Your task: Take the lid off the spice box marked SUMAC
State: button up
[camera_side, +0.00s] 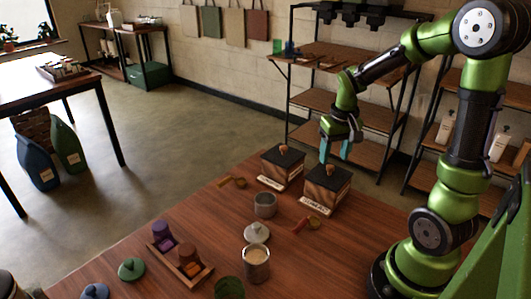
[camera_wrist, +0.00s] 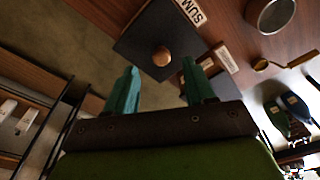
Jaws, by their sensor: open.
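The spice box marked SUMAC appears to be the right-hand wooden box (camera_side: 324,191); its side-view label is too small to read surely. In the wrist view, its label (camera_wrist: 191,11) shows "SUM", the rest cut off. Its dark square lid (camera_wrist: 150,30) is on, with a round wooden knob (camera_wrist: 161,56). My gripper (camera_side: 335,152) is above this box, fingers pointing down, open and empty. In the wrist view, the fingertips (camera_wrist: 159,68) lie apart on either side of the knob, nearer the camera. Contact with the knob is not visible.
A second lidded spice box (camera_side: 282,167) stands close left. A tray (camera_side: 187,277) with jars and an open canister (camera_side: 256,267) stand nearer the front. Shelving (camera_side: 330,98) stands behind.

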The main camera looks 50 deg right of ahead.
aim_at(330, 166)
jog(key=shift+w+d+f, duration=0.1)
jog(key=shift+w+f, duration=0.05)
jog(key=shift+f, duration=0.85)
jog(key=shift+w+f, duration=0.15)
jog(key=shift+f, duration=0.8)
grip_shut()
